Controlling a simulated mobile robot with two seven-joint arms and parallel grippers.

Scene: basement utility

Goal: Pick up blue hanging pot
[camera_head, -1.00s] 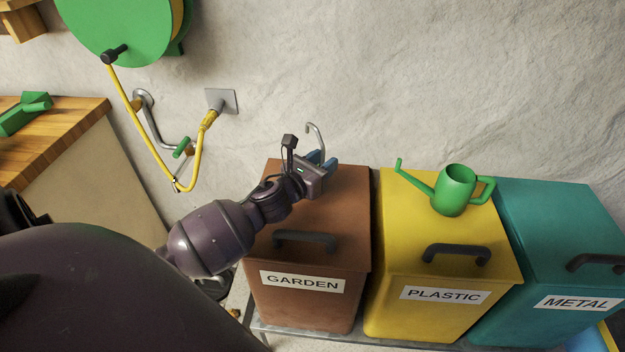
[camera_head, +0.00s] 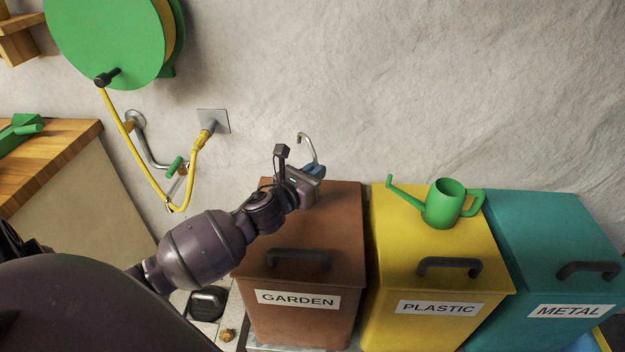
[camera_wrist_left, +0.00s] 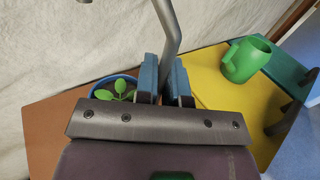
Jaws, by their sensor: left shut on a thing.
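The blue hanging pot (camera_wrist_left: 97,87) shows in the left wrist view, with a small green plant in dark soil. It is over the brown bin's lid, partly hidden behind my gripper body. Its grey metal hook (camera_head: 308,140) rises above my gripper in the head view and also shows in the left wrist view (camera_wrist_left: 168,28). My left gripper (camera_head: 317,170) is shut on the hook's stem, with a blue finger on each side of it in the left wrist view (camera_wrist_left: 163,72). In the head view the pot itself is hidden behind my gripper. My right gripper is not in view.
The brown GARDEN bin (camera_head: 335,225) is under my gripper. A green watering can (camera_head: 442,204) stands on the yellow PLASTIC bin (camera_head: 400,235), beside the teal METAL bin (camera_head: 545,220). The wall is close behind. A yellow hose (camera_head: 125,135) hangs from a green reel (camera_head: 100,40) at left.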

